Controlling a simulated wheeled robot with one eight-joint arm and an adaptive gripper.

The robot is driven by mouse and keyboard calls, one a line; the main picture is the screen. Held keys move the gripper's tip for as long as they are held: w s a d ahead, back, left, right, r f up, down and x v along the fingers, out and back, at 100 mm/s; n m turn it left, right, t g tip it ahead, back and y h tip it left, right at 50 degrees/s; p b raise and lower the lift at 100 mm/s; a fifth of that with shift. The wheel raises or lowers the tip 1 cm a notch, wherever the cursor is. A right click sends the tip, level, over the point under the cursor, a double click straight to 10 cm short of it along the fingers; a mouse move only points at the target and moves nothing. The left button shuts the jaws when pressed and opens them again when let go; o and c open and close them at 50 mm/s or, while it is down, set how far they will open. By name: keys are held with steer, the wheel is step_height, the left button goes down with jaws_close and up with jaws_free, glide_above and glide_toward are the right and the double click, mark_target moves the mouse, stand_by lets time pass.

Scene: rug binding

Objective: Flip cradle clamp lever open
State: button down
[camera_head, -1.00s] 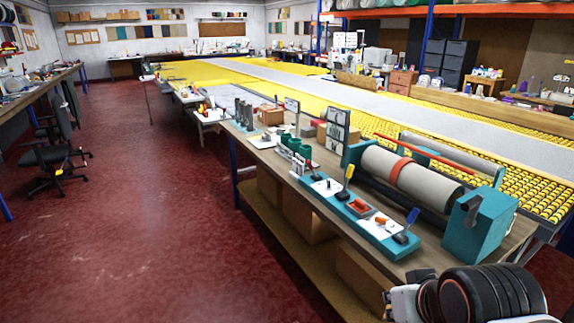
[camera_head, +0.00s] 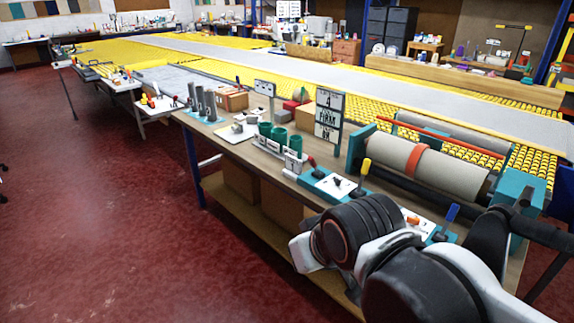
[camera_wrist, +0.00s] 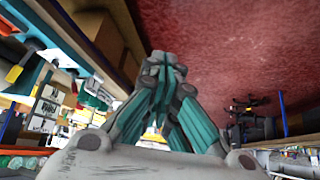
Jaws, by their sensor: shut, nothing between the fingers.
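A beige roll (camera_head: 440,172) with an orange band (camera_head: 412,158) lies in a teal cradle (camera_head: 356,150) on the bench at right in the head view. I cannot tell which is the cradle clamp lever.
The wooden bench (camera_head: 262,160) carries green cups (camera_head: 272,136), a black-and-white sign (camera_head: 329,112) and grey upright cylinders (camera_head: 201,100). Cardboard boxes sit on its lower shelf. A yellow roller table lies behind. The red floor (camera_head: 110,200) at left is open.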

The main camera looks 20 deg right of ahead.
steer(key=shift+s+d, duration=0.1)
steer(key=w+d+r+n+g+h+p, duration=0.1)
steer(key=w+d+r+n+p, duration=0.2)
steer(key=w, duration=0.5)
steer(key=w+d+r+n+h+p, duration=0.2)
steer(key=w+n, duration=0.3)
steer(key=w, duration=0.2)
steer(key=w+d+r+n+g+h+p, duration=0.1)
steer(key=w+d+r+n+p, duration=0.15)
steer(key=w, duration=0.55)
steer(key=w+d+f+n+g+h+p, duration=0.1)
steer(key=w+d+f+n+h+p, duration=0.1)
steer(key=w+f+n, duration=0.3)
steer(key=w+d+f+n+g+h+p, duration=0.1)
steer(key=w+d+f+n+h+p, duration=0.1)
steer(key=w+f+n+p, duration=0.3)
steer(key=w+d+f+n, duration=0.1)
steer(key=w+f, duration=0.2)
steer(key=w, duration=0.3)
steer(key=shift+w+d+p, duration=0.15)
steer(key=shift+w+p, duration=0.15)
steer(key=shift+w, duration=0.05)
steer(key=shift+f+n, duration=0.1)
steer(key=shift+n, duration=0.15)
